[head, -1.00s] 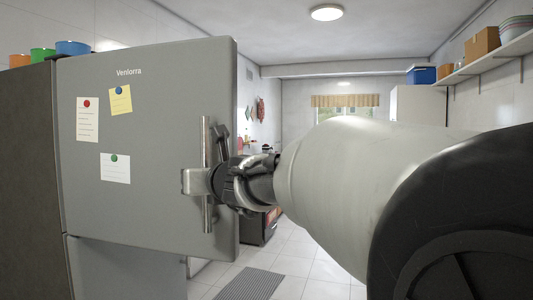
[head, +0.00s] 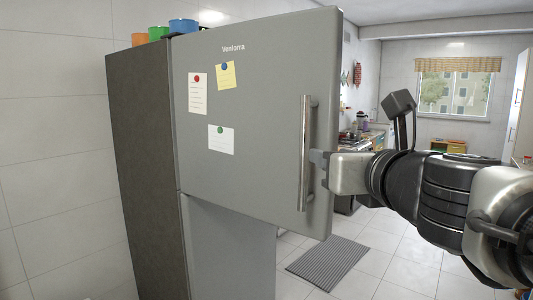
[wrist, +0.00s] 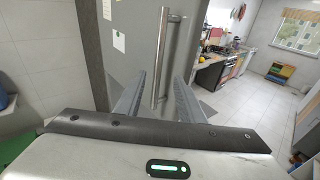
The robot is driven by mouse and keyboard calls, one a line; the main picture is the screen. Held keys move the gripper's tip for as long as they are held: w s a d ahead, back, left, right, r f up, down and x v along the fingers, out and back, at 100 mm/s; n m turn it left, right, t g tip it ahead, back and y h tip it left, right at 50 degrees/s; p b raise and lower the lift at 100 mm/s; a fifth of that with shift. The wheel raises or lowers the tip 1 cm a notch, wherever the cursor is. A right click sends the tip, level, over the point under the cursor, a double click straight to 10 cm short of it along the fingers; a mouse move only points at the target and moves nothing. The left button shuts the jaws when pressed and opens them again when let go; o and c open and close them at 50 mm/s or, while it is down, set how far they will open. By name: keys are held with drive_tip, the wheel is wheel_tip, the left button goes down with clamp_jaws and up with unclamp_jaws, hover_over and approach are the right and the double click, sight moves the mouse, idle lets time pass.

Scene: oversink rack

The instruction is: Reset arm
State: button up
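The grey fridge (head: 235,110) stands left of centre in the head view. Its upper door looks ajar, jutting out past the surface below. The upright metal door handle (head: 305,140) is near the door's right edge. My gripper (head: 319,170) is just right of the handle, fingertips close to it; the head view does not settle whether they touch. In the wrist view, my gripper's two fingers (wrist: 160,84) are spread apart with nothing clamped between them. The handle (wrist: 163,50) shows ahead, in line with the gap.
Coloured pots (head: 183,26) sit on top of the fridge. A grey mat (head: 328,260) lies on the tiled floor. A counter (head: 362,137) with kitchen things runs along the wall beyond. Open floor (head: 400,255) lies right of the fridge.

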drive_tip(key=s+a+f+n+g+y+p, duration=0.1)
drive_tip(key=s+a+f+n+g+p, duration=0.25)
drive_tip(key=n, duration=0.75)
drive_tip(key=s+a+f+n+g+y+p, duration=0.1)
drive_tip(key=s+a+f+n+g+p, duration=0.3)
drive_tip(key=n, duration=0.7)
drive_tip(key=s+d+f+n+g+h+p, duration=0.2)
drive_tip(key=s+d+f+n, duration=0.4)
drive_tip(key=n, duration=0.6)
drive_tip(key=s+d+g+h, duration=0.1)
drive_tip(key=s+h, duration=0.1)
drive_tip(key=shift+s+d+f+n+h, duration=0.3)
drive_tip(key=shift+s+d+f, duration=0.05)
drive_tip(key=shift+g, duration=0.25)
drive_tip(key=shift+c, duration=0.6)
